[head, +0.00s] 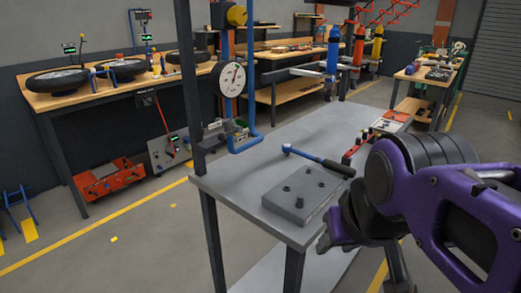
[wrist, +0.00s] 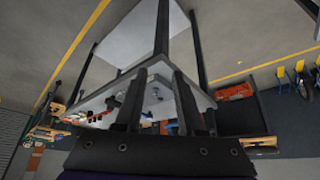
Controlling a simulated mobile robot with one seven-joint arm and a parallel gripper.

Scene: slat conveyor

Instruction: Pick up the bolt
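A grey metal block (head: 300,194) lies on the near part of the grey table (head: 262,158), with a few small dark round features on top. One of them, a dark bolt-like piece (head: 299,203), seems to stand at its front edge; I cannot tell which are bolts and which are holes. My purple arm is at the right in the head view, beside the table's right edge and partly hiding it. In the wrist view my gripper (wrist: 157,76) has its two dark fingers apart with nothing between them. No bolt can be made out in the wrist view.
The table's left middle is clear.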

